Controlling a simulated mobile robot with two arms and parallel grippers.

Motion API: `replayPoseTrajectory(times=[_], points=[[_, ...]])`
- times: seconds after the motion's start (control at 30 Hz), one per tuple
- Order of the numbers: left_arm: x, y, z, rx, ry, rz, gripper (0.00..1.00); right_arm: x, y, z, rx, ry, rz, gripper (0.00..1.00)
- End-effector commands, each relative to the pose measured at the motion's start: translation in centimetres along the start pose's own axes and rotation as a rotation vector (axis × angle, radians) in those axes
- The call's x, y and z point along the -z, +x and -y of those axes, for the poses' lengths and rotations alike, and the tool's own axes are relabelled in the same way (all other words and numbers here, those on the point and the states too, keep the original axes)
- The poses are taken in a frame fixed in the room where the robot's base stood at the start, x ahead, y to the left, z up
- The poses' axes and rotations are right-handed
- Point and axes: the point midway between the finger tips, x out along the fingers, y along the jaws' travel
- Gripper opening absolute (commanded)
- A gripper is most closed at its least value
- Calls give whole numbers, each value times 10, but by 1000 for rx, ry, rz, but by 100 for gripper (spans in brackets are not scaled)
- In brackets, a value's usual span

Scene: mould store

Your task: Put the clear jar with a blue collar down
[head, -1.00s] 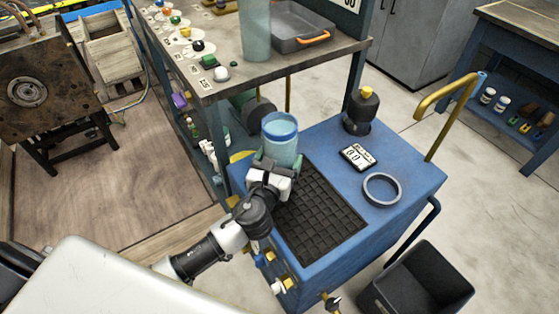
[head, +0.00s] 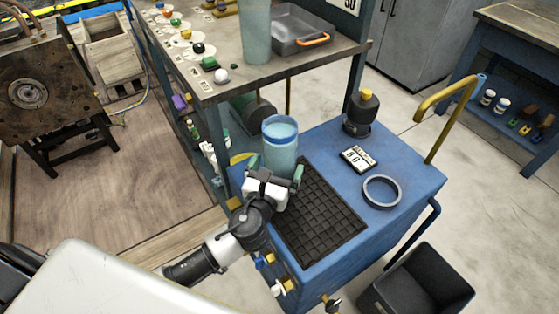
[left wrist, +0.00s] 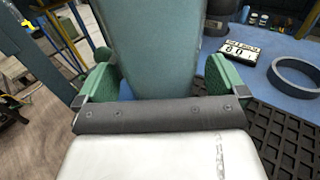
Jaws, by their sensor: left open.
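The clear jar with a blue collar (head: 280,150) stands upright on the blue cart top (head: 405,190), at the far left edge of the black grid mat (head: 325,222). It looks bluish-green, with the collar around its top. My left gripper (head: 274,178) is open at the near side of the jar, with its green finger pads apart. In the left wrist view the jar (left wrist: 155,45) fills the upper middle, between and beyond the open fingers (left wrist: 155,85). The jar's base is hidden behind the gripper. My right gripper is not in view.
On the cart are a grey ring (head: 381,191), a small number display (head: 358,158) and a dark bottle with a yellow cap (head: 360,112). A shelf bench (head: 240,85) with a grey tray (head: 300,30) stands behind. A black bin (head: 418,280) is at lower right.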

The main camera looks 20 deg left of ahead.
Motion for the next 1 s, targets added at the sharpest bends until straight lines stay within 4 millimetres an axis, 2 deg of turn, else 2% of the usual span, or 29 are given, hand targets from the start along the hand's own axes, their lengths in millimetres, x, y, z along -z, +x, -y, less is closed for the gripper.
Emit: replayPoseTrajectory(times=[0.2,0.4,0.6,1.0], points=[[1,-51,0,1,-1,-4,100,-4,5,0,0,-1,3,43],[1,-84,0,1,-1,-3,100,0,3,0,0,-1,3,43],[0,-98,0,0,-2,0,100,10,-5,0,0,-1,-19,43],[0,-98,0,0,-1,1,100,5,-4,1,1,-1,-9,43]])
